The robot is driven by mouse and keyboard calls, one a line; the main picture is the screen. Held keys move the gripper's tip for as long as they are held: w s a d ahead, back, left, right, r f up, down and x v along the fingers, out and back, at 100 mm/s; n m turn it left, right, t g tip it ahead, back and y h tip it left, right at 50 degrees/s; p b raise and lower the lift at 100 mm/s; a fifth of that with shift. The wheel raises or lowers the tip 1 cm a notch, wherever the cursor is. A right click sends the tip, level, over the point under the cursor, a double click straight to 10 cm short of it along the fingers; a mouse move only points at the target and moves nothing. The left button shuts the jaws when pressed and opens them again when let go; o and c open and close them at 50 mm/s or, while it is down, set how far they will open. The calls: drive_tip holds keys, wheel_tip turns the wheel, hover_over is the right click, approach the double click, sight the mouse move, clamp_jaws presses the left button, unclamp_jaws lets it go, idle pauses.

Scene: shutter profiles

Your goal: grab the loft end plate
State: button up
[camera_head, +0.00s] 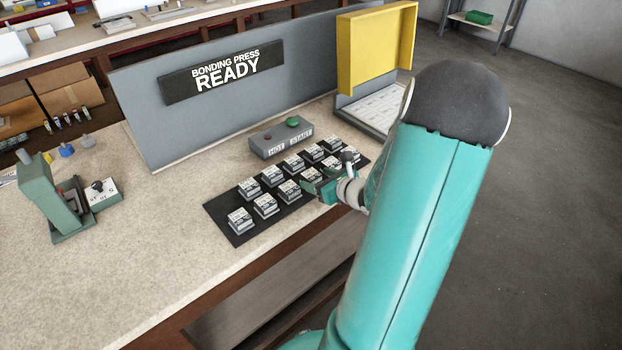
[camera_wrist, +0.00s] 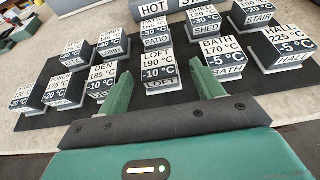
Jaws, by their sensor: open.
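The loft end plate (camera_wrist: 158,68) is a small block with a white and black label reading LOFT, 190 °C, -10 °C. It stands in the front row on a black mat, near the middle of the wrist view. My gripper (camera_wrist: 160,78) is open and empty, one green finger toward each side of the loft block. I cannot tell how far the fingers are above it. In the head view my gripper (camera_head: 316,187) is over the front row, and the labels there are too small to read.
A bath block (camera_wrist: 222,57) stands close right of the loft block, a den block (camera_wrist: 101,82) close left, and a patio block (camera_wrist: 157,34) behind. A grey button box (camera_head: 281,138) and yellow press cover (camera_head: 375,45) stand behind the mat.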

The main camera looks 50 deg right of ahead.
sight(314, 176)
drive_tip(key=x, duration=0.3)
drive_tip(key=shift+w, duration=0.25)
drive_tip(key=shift+c, duration=0.5)
drive_tip(key=c, duration=0.9)
drive_tip(key=shift+r, duration=0.15)
